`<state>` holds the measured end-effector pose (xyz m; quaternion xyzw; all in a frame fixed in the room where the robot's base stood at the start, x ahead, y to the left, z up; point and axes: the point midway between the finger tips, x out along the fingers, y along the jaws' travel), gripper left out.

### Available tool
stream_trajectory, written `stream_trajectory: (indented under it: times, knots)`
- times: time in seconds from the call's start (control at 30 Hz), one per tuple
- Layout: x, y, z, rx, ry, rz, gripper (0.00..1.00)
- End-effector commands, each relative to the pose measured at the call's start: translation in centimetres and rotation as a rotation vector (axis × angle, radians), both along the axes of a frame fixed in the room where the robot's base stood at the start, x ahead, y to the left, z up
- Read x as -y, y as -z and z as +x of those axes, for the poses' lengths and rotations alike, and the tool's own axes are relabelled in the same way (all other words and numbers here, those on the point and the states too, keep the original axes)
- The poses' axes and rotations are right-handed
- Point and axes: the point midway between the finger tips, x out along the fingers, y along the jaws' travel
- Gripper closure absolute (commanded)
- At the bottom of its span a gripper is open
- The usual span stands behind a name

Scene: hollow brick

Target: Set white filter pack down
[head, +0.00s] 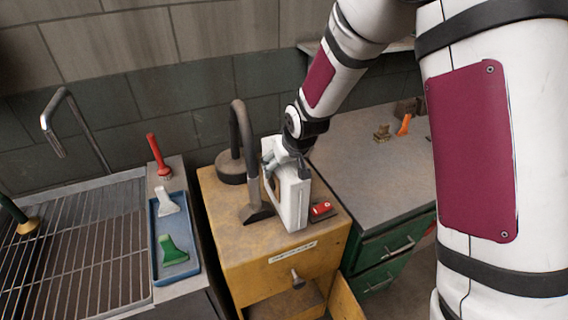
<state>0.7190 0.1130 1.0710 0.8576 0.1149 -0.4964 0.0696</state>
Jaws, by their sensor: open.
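The white filter pack (294,204) is a white, box-like piece standing upright on the top of the yellow wooden cabinet (232,259). My gripper (276,176) is at its upper left side, with its fingers close around or beside the pack's top edge. The jaws are open. Whether a finger still touches the pack cannot be told from this view. The pack's base appears to rest on the cabinet top, and its far side is hidden.
A dark curved pipe on a round base (232,168) stands just left of the pack. A small red item (321,209) lies close on its right. A grey-topped green cabinet (385,165) is at right.

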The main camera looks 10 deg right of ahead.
Motion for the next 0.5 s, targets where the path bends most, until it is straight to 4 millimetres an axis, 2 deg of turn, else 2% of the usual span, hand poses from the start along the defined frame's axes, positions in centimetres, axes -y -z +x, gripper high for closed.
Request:
stream_trajectory:
  times: [0.27, 0.5]
  knots:
    - [0.2, -1.7, -0.6, 0.004, 0.000, 0.000, 0.27]
    - [0.8, -5.3, -2.6, 0.005, 0.001, 0.001, 0.27]
